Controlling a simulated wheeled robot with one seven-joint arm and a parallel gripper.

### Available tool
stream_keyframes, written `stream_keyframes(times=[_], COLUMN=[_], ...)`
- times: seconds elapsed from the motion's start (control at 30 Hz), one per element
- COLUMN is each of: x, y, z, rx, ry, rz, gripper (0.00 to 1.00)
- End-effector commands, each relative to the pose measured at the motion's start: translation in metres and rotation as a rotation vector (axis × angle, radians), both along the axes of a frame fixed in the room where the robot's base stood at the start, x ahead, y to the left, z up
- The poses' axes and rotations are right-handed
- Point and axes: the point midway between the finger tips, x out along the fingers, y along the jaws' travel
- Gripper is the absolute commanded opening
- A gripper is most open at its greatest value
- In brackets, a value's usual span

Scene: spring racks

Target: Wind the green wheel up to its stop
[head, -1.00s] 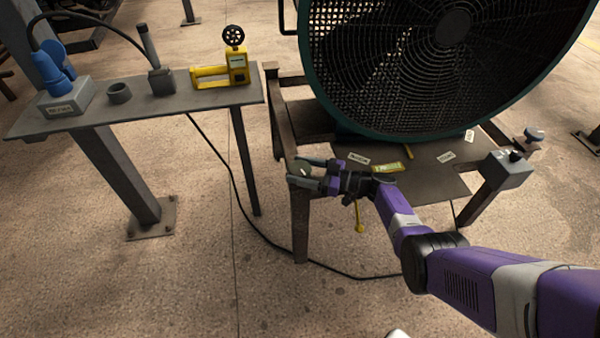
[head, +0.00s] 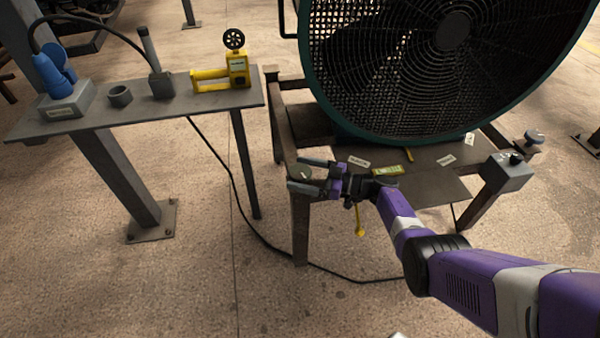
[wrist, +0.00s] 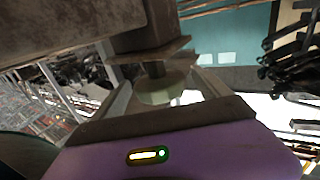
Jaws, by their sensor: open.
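The green wheel (head: 303,174) is a small pale green disc at the left front corner of the fan's stand. In the wrist view the wheel (wrist: 167,88) sits on a short shaft against a dark bracket, just beyond my gripper's purple body. My gripper (head: 301,175) is open, one finger on the far side of the wheel and one on the near side. The fingers look apart from the wheel, but I cannot tell for certain whether either touches it. The wheel's turn and its stop cannot be made out.
A large fan (head: 450,60) stands on the brown stand (head: 425,160), with a grey box (head: 507,172) at its right. A side table (head: 130,112) at left holds a blue tool, a grey cup and a yellow device. A black cable crosses the floor.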

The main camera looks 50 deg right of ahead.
Motion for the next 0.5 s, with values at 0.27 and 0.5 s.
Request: stream_keyframes(times=[0.27, 0.5], x=[-0.038, -0.062], y=[-0.022, -0.034], z=[0.001, 0.000], rx=[0.000, 0.000], ry=[0.001, 0.000], rz=[-0.004, -0.001], gripper=[0.86, 0.86])
